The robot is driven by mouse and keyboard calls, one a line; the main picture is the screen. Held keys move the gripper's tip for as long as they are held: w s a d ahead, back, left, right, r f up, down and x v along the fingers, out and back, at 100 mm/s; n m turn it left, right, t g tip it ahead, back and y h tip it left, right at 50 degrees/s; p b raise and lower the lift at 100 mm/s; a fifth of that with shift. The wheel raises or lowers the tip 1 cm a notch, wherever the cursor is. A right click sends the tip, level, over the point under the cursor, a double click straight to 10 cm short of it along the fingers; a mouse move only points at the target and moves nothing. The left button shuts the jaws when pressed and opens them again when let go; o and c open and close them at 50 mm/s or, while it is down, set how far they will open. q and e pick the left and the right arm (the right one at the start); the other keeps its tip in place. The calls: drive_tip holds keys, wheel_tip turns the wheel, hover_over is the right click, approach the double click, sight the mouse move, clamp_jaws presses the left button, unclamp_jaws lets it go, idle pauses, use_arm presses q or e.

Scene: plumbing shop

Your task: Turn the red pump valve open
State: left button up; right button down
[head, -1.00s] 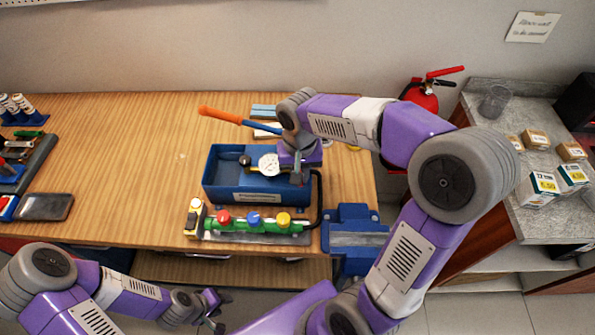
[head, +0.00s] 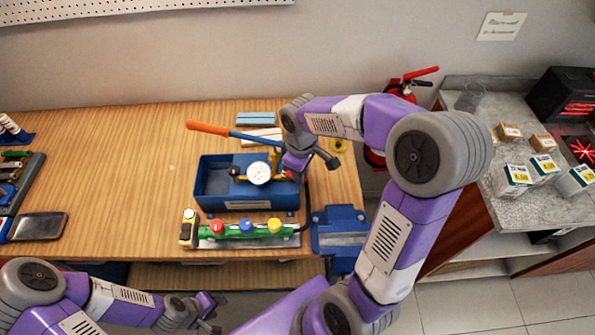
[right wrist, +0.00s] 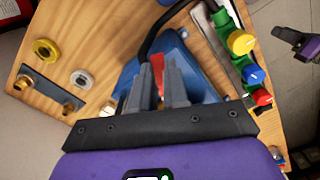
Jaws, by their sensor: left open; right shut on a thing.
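The blue test pump (head: 247,205) is a trough on the bench. It has a round white gauge (head: 259,173) and a long lever with an orange grip (head: 208,128). My right gripper (right wrist: 161,92) is over the pump's right end. In the right wrist view its fingers are shut on the red pump valve (right wrist: 158,66), which shows as a narrow red strip between them. My left gripper (head: 214,313) is open and empty, low in front of the bench.
A green manifold (head: 260,234) with red, blue and yellow knobs lies in front of the pump. A blue vise (head: 339,229) stands to its right at the bench edge. A black hose (right wrist: 151,38) runs close to my right fingers. Bare bench lies left of the pump.

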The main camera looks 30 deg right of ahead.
drive_tip(key=shift+w+d+n+p, duration=0.3)
drive_tip(key=shift+n+p, duration=0.1)
drive_tip(key=shift+n, duration=0.6)
drive_tip(key=shift+w+d+n+p, duration=0.3)
drive_tip(key=shift+n+p, duration=0.1)
drive_tip(key=shift+n, duration=0.6)
drive_tip(key=shift+w+d+n+p, duration=0.3)
drive_tip(key=shift+n+p, duration=0.1)
drive_tip(key=shift+n, duration=0.6)
drive_tip(key=c, duration=1.1)
unclamp_jaws()
drive_tip(key=shift+r+p, duration=0.55)
drive_tip(key=shift+r, duration=3.25)
